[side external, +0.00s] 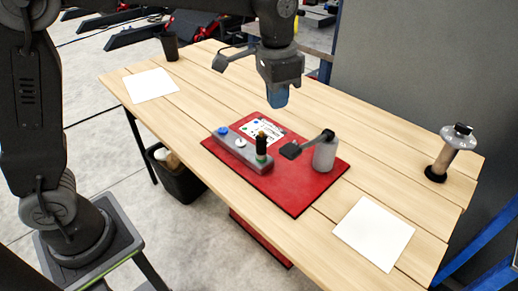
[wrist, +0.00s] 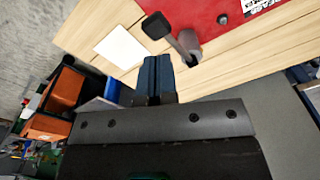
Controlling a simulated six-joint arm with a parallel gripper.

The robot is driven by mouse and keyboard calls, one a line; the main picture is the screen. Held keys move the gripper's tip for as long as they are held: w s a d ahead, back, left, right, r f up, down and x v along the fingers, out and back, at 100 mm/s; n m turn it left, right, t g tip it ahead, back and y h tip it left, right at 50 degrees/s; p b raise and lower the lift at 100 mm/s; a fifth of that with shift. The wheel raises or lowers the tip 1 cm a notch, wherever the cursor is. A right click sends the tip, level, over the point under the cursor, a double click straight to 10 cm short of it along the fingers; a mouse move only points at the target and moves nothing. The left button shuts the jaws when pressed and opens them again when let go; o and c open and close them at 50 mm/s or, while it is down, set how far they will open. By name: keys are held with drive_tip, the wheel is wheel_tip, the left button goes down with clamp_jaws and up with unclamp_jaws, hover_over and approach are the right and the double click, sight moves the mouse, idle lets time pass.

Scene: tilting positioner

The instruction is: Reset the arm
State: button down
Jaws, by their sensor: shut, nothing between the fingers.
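In the wrist view the paddle (wrist: 156,26) lies just beyond my fingertips.
White sheets lie at the table's left (side external: 150,85) and front right (side external: 374,233). A black cup (side external: 170,46) stands at the back left, a clear-topped holder (side external: 442,158) at the right. A black bin (side external: 177,178) is on the floor. The wood around the board is mostly clear.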

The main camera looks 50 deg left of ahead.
drive_tip(key=s+a+n+t, duration=0.2)
drive_tip(key=s+a, duration=0.3)
drive_tip(key=s, duration=0.5)
drive_tip(key=s+a+n+t, duration=0.2)
drive_tip(key=s+a+n, duration=0.1)
drive_tip(key=s, duration=0.8)
drive_tip(key=shift+s+a+f+t, duration=0.2)
drive_tip(key=shift+a+f+t, duration=0.2)
drive_tip(key=shift+a, duration=0.45)
